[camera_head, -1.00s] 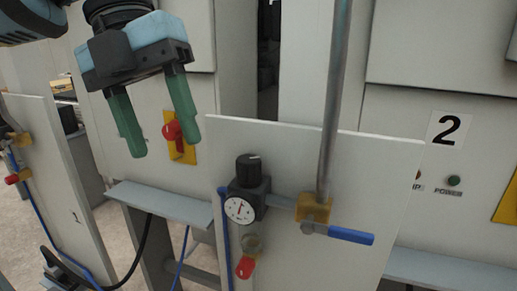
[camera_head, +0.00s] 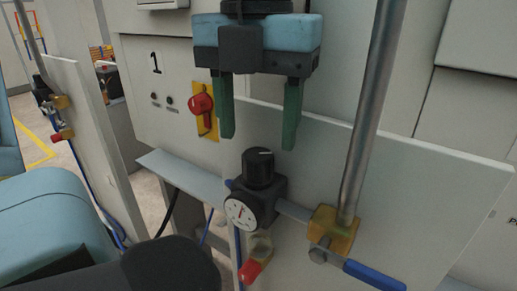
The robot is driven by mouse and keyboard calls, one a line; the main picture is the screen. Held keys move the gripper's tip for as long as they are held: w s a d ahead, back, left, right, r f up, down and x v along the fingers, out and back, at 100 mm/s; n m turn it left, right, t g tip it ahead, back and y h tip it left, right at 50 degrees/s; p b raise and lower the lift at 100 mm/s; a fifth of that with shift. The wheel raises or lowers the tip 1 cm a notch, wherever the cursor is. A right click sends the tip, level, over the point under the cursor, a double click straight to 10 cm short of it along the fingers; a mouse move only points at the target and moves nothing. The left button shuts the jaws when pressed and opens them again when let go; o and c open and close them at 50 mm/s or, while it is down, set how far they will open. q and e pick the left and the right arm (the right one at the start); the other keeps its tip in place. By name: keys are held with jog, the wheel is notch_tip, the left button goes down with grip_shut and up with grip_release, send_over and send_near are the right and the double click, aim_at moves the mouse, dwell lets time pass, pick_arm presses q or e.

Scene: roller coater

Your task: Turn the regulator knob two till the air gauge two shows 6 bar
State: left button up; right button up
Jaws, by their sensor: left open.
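The black regulator knob (camera_head: 258,167) stands upright on a black regulator body in the middle of the view. The round white air gauge (camera_head: 240,213) is on the front of that body. Its needle is too small to read surely. My left gripper (camera_head: 258,141) points down with its two green fingers apart and nothing between them. Its fingertips appear just above the knob, one to each side, and I see no contact. My right gripper is not in view.
Right of the regulator, a brass valve (camera_head: 334,231) with a blue handle (camera_head: 374,275) joins a tall metal pipe (camera_head: 372,110). A red-handled valve (camera_head: 250,271) hangs below the gauge. A red switch (camera_head: 201,104) is on the cabinet behind. A second panel (camera_head: 84,135) stands left.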

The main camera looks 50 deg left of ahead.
aim_at(257, 153)
pick_arm(q)
jog(key=shift+f, duration=2.15)
jog(key=c, duration=1)
jog(key=shift+o, duration=0.2)
